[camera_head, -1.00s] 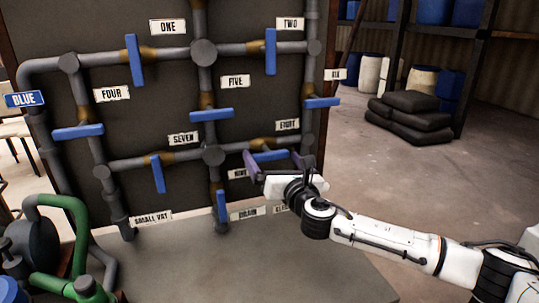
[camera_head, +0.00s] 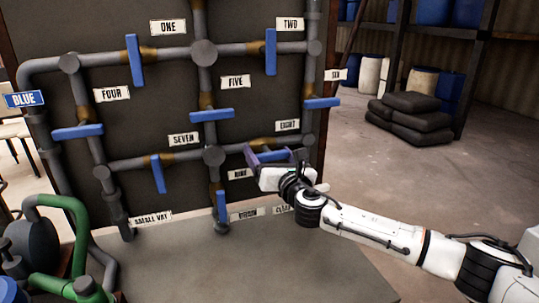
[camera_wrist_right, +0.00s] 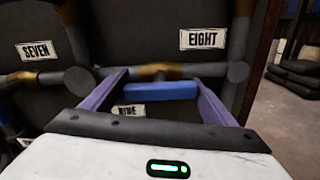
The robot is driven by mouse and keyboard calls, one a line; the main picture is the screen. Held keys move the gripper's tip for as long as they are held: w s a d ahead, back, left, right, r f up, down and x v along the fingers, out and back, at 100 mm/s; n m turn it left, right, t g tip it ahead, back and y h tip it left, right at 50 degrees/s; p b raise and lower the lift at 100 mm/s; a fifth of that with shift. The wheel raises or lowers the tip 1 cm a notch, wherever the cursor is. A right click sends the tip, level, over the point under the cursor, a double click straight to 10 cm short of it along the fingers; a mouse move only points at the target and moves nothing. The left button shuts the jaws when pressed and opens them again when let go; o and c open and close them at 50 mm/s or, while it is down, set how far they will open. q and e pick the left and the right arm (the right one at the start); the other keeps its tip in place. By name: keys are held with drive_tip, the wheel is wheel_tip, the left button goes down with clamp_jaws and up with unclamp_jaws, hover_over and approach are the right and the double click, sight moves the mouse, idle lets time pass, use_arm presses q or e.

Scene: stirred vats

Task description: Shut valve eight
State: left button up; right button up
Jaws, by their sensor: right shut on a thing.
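Valve eight's blue handle (camera_head: 271,156) lies about level, in line with its horizontal pipe, below the EIGHT label (camera_head: 288,125). My right gripper (camera_head: 276,153) reaches in from the right, its purple fingers at either end of the handle. In the right wrist view the blue handle (camera_wrist_right: 160,91) spans between the two fingers (camera_wrist_right: 160,82) of my gripper, which is shut on it. A brown valve body (camera_wrist_right: 152,71) shows just behind the handle. My left gripper is not in view.
Other blue handles sit nearby: valve two (camera_head: 271,51), valve five (camera_head: 211,114), valve six (camera_head: 322,103) and valve seven (camera_head: 158,174). The NINE label (camera_head: 240,174) is just below left of my gripper. The grey ledge (camera_head: 250,262) below is clear.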

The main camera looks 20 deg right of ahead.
drive_tip(key=shift+f, duration=0.1)
drive_tip(key=m, duration=0.4)
drive_tip(key=shift+f+m, duration=0.1)
drive_tip(key=shift+m, duration=0.2)
drive_tip(key=m, duration=0.4)
drive_tip(key=shift+m, duration=0.3)
drive_tip(key=m, duration=0.4)
drive_tip(key=shift+f+m, duration=0.1)
drive_tip(key=shift+m, duration=2.3)
drive_tip(key=shift+p, duration=0.3)
drive_tip(key=o, duration=1)
